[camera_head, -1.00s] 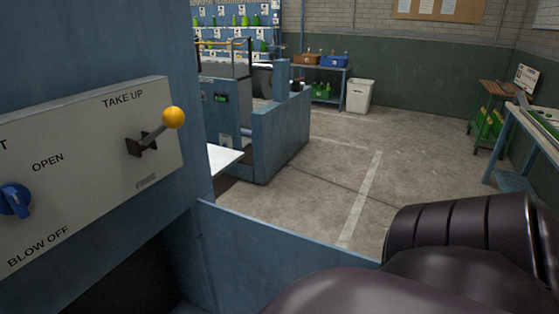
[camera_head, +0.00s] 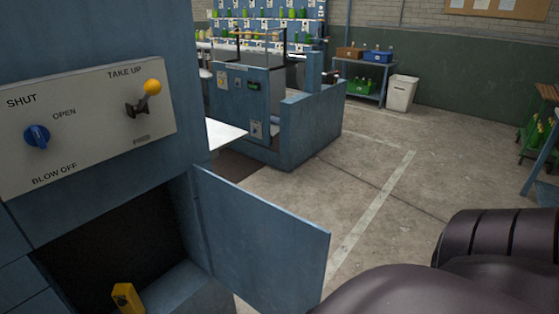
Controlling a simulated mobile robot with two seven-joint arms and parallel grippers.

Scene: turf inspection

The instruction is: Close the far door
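A blue door (camera_head: 262,243) stands swung open at the lower front of a blue cabinet (camera_head: 95,35). Its hinge side is at the cabinet's right edge, and its free edge points right and toward me. The dark opening (camera_head: 105,250) beside it is uncovered. Whether this is the far one of several doors cannot be told. Neither gripper is in view. A dark, rounded part of my own body fills the lower right and hides the floor there.
Above the opening is a control panel (camera_head: 95,125) with a blue knob (camera_head: 37,136) and a yellow-tipped lever (camera_head: 152,88). A yellow object (camera_head: 127,298) sits low in the opening. A white bin (camera_head: 402,93) stands far back. The concrete floor (camera_head: 400,190) beyond the door is clear.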

